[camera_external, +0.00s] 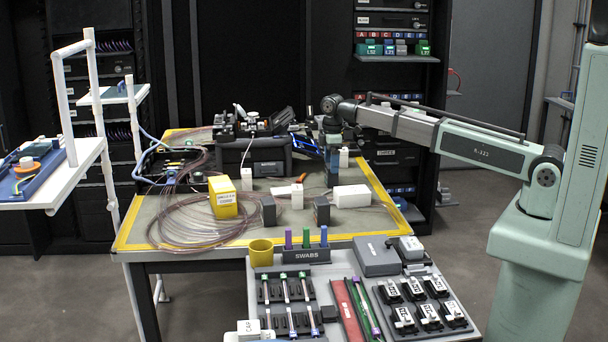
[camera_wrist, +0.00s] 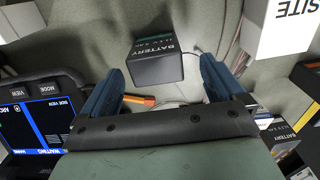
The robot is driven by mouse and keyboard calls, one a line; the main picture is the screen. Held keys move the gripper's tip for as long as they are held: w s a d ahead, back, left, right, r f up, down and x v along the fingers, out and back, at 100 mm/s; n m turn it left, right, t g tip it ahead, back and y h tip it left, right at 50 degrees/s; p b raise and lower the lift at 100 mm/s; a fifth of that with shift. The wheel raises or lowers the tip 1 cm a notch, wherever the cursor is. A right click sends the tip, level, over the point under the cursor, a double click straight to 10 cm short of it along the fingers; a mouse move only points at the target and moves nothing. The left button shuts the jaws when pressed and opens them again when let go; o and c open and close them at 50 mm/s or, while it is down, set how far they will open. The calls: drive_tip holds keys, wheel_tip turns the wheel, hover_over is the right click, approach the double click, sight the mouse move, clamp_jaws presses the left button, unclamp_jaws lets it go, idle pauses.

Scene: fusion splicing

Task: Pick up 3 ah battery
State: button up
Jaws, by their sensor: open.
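A dark grey battery (camera_wrist: 155,62) with white lettering shows in the wrist view, ahead of and between my fingers; its capacity marking is too small to read surely. My gripper (camera_wrist: 162,78) is open, with blue fingers spread on either side and nothing held. In the external view my gripper (camera_external: 332,180) points down over the work table. Two dark grey blocks stand in front of it, a right one (camera_external: 321,210) and a left one (camera_external: 268,210). I cannot tell surely which is the one between my fingers. Another labelled battery (camera_wrist: 276,130) is partly visible at the wrist view's right.
A white box (camera_external: 351,196) stands right of my gripper, a small white block (camera_external: 297,196) to its left. The splicer (camera_external: 255,157) is behind, its screen (camera_wrist: 35,125) at the wrist view's left. A yellow box (camera_external: 224,199) and coiled tubing (camera_external: 175,222) lie left.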

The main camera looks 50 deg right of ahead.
drive_tip(key=f, duration=0.5)
drive_tip(key=shift+w+d, duration=0.1)
drive_tip(key=shift+d, duration=0.1)
drive_tip(key=shift+r, duration=0.1)
drive_tip(key=c, duration=1.3)
drive_tip(key=shift+r, duration=0.1)
